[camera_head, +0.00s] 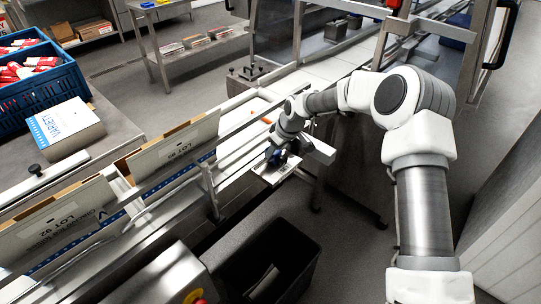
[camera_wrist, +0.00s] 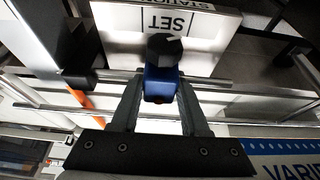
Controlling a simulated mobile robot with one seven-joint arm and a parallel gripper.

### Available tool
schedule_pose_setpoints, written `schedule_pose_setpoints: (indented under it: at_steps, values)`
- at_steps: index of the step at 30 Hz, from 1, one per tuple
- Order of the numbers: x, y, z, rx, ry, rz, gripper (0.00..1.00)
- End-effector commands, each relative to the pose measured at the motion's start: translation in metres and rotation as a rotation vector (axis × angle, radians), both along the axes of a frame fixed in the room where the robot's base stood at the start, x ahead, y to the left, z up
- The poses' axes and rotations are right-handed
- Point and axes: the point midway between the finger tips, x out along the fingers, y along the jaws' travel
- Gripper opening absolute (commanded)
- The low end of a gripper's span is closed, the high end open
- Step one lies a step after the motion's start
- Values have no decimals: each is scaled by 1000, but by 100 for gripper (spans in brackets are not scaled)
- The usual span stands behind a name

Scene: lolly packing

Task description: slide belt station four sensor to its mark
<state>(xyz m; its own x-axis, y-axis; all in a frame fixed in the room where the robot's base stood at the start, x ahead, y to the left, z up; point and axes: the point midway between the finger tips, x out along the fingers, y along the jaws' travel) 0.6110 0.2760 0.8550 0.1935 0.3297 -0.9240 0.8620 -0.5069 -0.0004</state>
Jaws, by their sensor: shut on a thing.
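The station four sensor is a small blue block (camera_wrist: 161,85) with a black round knob (camera_wrist: 164,46). It sits between the two fingers of my gripper (camera_wrist: 160,98) in the wrist view, and the fingers are shut on it. A metal rail (camera_wrist: 222,84) runs crosswise at its level. A white plate (camera_wrist: 215,22) printed "SET" and "STATION" lies just beyond the knob. In the head view my gripper (camera_head: 283,152) is at the belt's near edge, over the white plate (camera_head: 272,172). The blue sensor (camera_head: 276,157) shows partly there; the arm hides the rest.
A dark bin (camera_head: 262,262) stands below. An orange strip (camera_wrist: 80,98) shows left of the sensor. A blue crate (camera_head: 38,92) holds red-and-white packs.

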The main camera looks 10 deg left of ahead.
Motion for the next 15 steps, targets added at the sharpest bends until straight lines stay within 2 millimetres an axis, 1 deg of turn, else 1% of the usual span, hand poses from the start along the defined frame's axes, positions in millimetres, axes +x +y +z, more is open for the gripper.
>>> schedule_pose_setpoints:
  at_steps: [7, 8, 12, 13, 15]
  values:
    - [1, 0, 0, 2, -1, -1, 0]
    - [1, 0, 0, 2, -1, -1, 46]
    - [0, 0, 0, 2, -1, -1, 72]
    - [0, 0, 0, 2, -1, -1, 75]
    - [0, 0, 0, 1, 0, -1, 75]
